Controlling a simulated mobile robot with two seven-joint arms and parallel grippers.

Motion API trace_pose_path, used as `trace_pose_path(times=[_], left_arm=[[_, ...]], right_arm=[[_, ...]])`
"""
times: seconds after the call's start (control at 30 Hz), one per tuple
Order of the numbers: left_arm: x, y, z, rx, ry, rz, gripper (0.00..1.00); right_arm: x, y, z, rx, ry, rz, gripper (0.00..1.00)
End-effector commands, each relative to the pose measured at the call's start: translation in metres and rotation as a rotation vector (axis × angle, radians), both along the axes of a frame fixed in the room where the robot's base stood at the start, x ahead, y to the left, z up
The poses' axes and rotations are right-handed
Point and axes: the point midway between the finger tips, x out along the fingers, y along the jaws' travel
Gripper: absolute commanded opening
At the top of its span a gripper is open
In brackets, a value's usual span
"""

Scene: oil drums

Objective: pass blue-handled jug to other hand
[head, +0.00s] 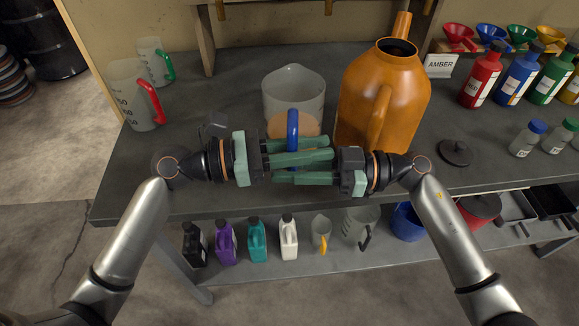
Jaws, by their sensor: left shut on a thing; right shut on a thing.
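The blue-handled jug (293,88) is clear and holds some amber liquid. It is upright at the middle of the bench, left of the large orange oil can (408,90). Its blue handle (292,122) faces me. My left gripper (328,149), on the arm from the left, has its green fingers shut on the handle. My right gripper (277,172), on the arm from the right, points the opposite way and is also shut on the handle. The fingers overlap and hide the handle's lower part. I cannot tell whether the jug's base touches the bench.
A red-handled jug (133,98) and a green-handled jug (153,62) stand at the bench's left. A black cap (455,152) lies right of my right wrist. Colored bottles (480,76), funnels and an AMBER sign (440,65) are at right. The bench (225,85) is clear behind my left wrist.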

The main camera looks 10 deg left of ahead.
Motion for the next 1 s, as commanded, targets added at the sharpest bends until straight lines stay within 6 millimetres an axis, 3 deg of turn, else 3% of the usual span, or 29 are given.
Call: trace_pose_path(times=[0.07, 0.1, 0.4, 0.77, 1.0], left_arm=[[0.001, 0.001, 0.002, -0.002, -0.007, 0.004, 0.0], [0.001, 0.001, 0.002, -0.001, -0.007, 0.004, 0.24], [0.0, 0.0, 0.001, 0.0, -0.002, 0.002, 0.55], [-0.002, 0.008, -0.001, 0.002, 0.001, 0.003, 0.55], [-0.016, 0.049, -0.002, 0.005, 0.003, 0.006, 0.55]], right_arm=[[0.0, 0.0, 0.0, 0.0, 0.0, 0.0, 0.0], [0.0, 0.0, 0.003, 0.005, -0.005, 0.0, 0.0], [0.0, 0.0, 0.003, 0.005, -0.005, 0.0, 0.0], [0.0, 0.0, 0.003, 0.005, -0.005, 0.001, 0.0], [0.0, 0.0, 0.003, 0.005, -0.005, 0.001, 0.0]])
